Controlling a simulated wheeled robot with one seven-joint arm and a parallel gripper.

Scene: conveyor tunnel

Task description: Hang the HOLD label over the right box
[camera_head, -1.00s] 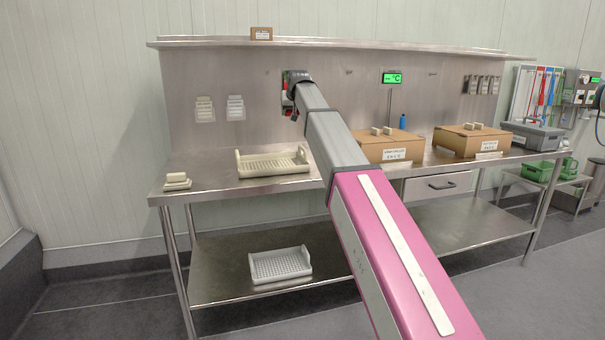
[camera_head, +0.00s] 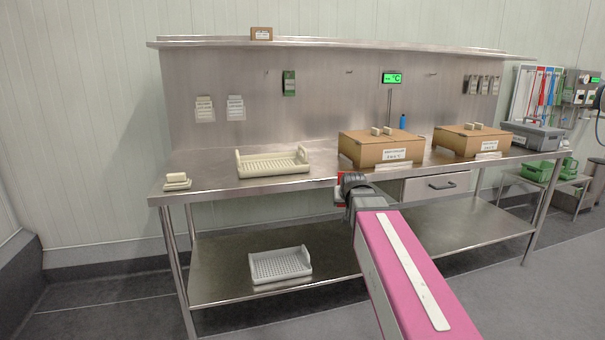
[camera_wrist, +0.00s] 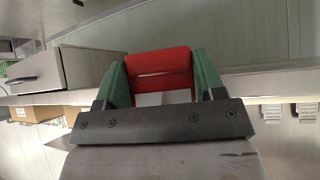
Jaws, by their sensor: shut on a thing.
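My gripper (camera_head: 345,190) is in front of the table's front edge, below and left of the left box. It is shut on a red label (camera_wrist: 160,62), which shows between the green fingers in the wrist view. Only slivers of red show in the head view, and no text on it is readable. The right box (camera_head: 470,142) is a closed brown carton with a white front label, standing on the right of the table. A similar left box (camera_head: 381,150) stands nearer the middle. A bare hook (camera_head: 432,73) is on the back panel, above and left of the right box.
A green tag (camera_head: 289,83) hangs on the back panel (camera_head: 320,110). Another bare hook (camera_head: 349,72) is right of it. A green display (camera_head: 392,78) and blue bottle (camera_head: 403,121) are behind the boxes. A cream tray (camera_head: 273,163) is on the steel table (camera_head: 220,185).

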